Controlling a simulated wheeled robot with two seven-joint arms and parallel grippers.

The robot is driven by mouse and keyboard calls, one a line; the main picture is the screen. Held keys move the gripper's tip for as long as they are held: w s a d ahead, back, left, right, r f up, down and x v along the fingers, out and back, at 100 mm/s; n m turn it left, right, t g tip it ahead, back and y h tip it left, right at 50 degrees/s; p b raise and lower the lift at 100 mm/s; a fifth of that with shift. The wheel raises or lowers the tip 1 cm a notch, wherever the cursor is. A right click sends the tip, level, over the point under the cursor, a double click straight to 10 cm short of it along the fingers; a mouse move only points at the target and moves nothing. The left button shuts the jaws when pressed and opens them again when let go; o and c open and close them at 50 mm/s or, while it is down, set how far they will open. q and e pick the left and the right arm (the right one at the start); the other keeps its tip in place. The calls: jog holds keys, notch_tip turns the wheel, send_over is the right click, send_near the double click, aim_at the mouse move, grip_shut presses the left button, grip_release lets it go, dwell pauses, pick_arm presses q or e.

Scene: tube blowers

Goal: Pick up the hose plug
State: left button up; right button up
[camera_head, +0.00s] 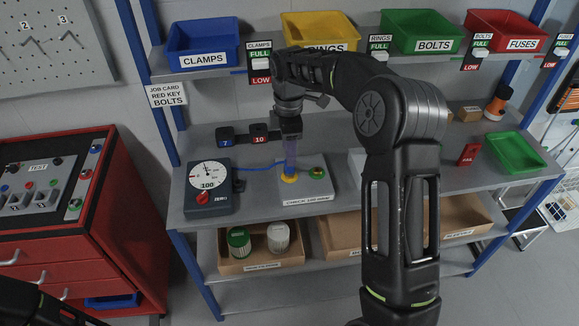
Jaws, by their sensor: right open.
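My right gripper (289,133) points down above the check stand and is open. Its fingertips are at the top of a bluish see-through upright tube (290,158); I cannot tell whether they touch it. A yellow fitting (289,178) sits at the tube's foot on the pale check stand (305,188). A thin blue hose (258,167) runs from the gauge box (208,186) toward the tube. Its end near the tube is small, and I cannot make out a separate hose plug. My left gripper is not in view.
The stand has a green knob (317,173). Small dark blocks (260,134) stand behind. A red block (468,154) and green tray (516,152) lie at right. Labelled bins, such as the blue clamps bin (203,42), line the upper shelf. My right arm hides part of the bench.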

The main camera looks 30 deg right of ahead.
aim_at(290, 168)
jog(key=shift+a+f+p, duration=0.1)
jog(key=shift+f+p, duration=0.7)
jog(key=shift+f, duration=1.85)
jog(key=shift+c, duration=0.2)
grip_shut()
